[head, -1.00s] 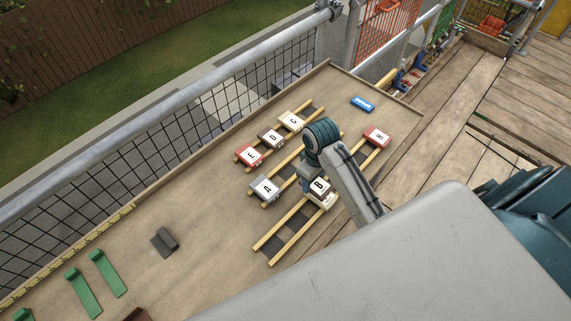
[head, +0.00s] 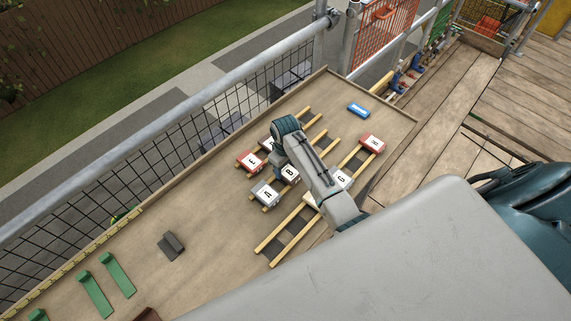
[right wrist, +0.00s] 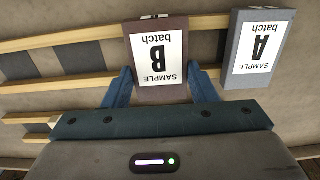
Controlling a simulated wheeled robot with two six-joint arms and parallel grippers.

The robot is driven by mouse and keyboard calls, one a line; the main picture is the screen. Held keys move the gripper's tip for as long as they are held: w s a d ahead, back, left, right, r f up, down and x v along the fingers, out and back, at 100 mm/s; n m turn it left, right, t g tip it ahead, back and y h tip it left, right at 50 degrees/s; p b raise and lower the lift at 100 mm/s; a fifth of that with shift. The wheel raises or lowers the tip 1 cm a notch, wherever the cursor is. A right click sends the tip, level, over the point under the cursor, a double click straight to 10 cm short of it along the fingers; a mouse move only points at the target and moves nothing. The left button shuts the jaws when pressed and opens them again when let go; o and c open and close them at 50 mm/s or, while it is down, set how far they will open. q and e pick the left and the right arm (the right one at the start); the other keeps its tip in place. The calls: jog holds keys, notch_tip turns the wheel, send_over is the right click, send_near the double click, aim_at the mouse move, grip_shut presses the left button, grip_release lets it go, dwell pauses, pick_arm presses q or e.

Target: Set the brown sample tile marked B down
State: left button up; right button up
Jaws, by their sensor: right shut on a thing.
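The brown sample tile marked B (head: 290,174) is in my right gripper (head: 283,167), over the middle pair of wooden battens, just right of the grey tile marked A (head: 265,194). In the right wrist view tile B (right wrist: 158,55) sits between the two blue fingers, its label facing up, with a narrow gap to tile A (right wrist: 259,50). The battens (right wrist: 80,79) run beneath it. I cannot tell whether tile B touches them. My left gripper is not in view.
A red tile marked E (head: 249,161) lies on the far battens. A tile marked G (head: 342,178) and a red tile (head: 372,143) lie on the near battens, whose left part is bare. A blue object (head: 358,110) and green pieces (head: 117,275) lie on the table.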

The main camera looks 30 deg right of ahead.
aim_at(285, 169)
jog(key=shift+f, duration=0.3)
jog(key=shift+f, duration=0.15)
jog(key=o, duration=1.1)
jog(key=shift+c, duration=0.2)
jog(key=shift+r, duration=0.55)
notch_tip(285, 169, up, 12)
jog(key=b, duration=0.3)
jog(key=shift+b, duration=0.4)
jog(key=shift+s+f, duration=0.1)
jog(key=shift+f, duration=0.05)
